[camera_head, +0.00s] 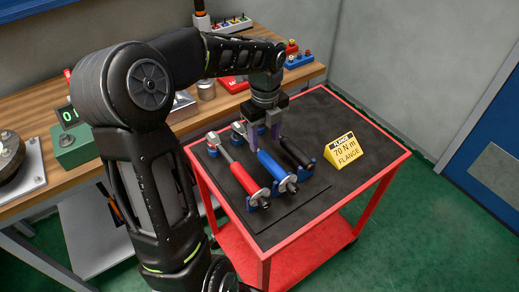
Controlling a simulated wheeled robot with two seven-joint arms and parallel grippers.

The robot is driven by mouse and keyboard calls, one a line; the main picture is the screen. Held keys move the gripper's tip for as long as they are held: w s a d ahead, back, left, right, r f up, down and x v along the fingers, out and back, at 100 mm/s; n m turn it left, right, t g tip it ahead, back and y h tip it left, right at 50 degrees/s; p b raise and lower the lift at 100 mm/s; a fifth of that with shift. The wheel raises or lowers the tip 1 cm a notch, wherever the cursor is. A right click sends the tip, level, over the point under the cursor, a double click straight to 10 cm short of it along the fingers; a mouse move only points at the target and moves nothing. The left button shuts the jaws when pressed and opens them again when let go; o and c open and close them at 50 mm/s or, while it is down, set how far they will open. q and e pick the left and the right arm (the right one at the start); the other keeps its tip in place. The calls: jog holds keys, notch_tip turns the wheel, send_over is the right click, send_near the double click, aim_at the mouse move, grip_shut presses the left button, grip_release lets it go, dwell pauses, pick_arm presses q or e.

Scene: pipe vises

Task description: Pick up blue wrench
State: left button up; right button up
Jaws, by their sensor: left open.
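The blue wrench (275,169) lies on a dark board on the cart's black top, between a red-handled wrench (243,177) on its left and a black-handled wrench (297,153) on its right. My left gripper (266,138) points down over the far part of the blue wrench, beyond its blue grip. Its purple fingers are open and apart. My right gripper is not in view.
A yellow block sign (343,152) reading "70 N m FLANGE" stands right of the wrenches on the red-edged cart (362,182). A wooden workbench (88,181) with a green box (72,146) and several tools runs behind. The cart's right front is clear.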

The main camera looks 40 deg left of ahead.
aim_at(263, 152)
pick_arm(q)
jog(key=shift+f, duration=0.1)
jog(key=shift+f, duration=1.2)
jog(key=shift+a+f+p, duration=0.15)
jog(key=shift+f+p, duration=0.15)
jog(key=shift+f, duration=1.05)
jog(key=shift+a+f+p, duration=0.1)
jog(key=shift+f+p, duration=0.2)
jog(key=shift+f, duration=1)
jog(key=shift+c, duration=0.2)
grip_shut()
jog(key=shift+r, duration=0.1)
